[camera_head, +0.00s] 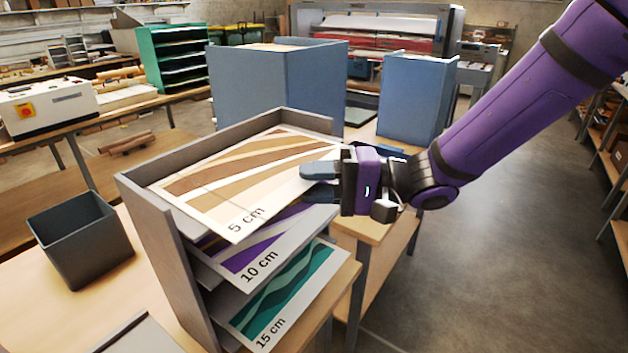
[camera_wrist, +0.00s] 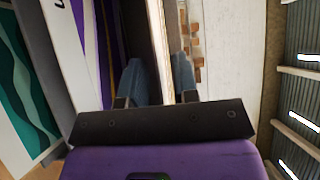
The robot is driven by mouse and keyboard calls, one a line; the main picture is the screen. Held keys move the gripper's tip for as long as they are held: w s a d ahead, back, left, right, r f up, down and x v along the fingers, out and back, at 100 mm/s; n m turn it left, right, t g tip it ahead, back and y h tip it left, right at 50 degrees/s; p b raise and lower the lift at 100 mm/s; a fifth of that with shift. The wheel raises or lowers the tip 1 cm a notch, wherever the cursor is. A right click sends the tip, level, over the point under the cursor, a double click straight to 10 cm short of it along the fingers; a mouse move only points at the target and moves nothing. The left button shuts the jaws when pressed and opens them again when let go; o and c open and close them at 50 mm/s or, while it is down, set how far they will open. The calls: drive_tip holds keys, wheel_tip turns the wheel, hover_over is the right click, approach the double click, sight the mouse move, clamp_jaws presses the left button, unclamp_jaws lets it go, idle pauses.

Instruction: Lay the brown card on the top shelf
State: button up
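The brown card (camera_head: 240,172), striped brown and cream and marked 5 cm, lies face up at the top level of the grey shelf unit (camera_head: 160,245). Its front end juts out over the lower levels. My gripper (camera_head: 320,182) is at the card's right edge, one finger above and one below. In the wrist view the gripper (camera_wrist: 160,82) shows a gap between its fingers, with a thin pale edge running through it. The fingers look open around that edge. I cannot tell whether either finger touches the card, or whether the card rests fully on the shelf.
A purple card (camera_head: 245,255) marked 10 cm and a teal card (camera_head: 280,300) marked 15 cm lie on the lower levels. A dark bin (camera_head: 80,240) stands left of the unit. Blue boxes (camera_head: 275,85) stand behind. Open floor (camera_head: 500,240) lies to the right.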

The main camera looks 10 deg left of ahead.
drive_tip(key=shift+d+r, duration=0.1)
drive_tip(key=shift+d, duration=0.05)
drive_tip(key=v, duration=1.1)
drive_tip(key=shift+d, duration=0.35)
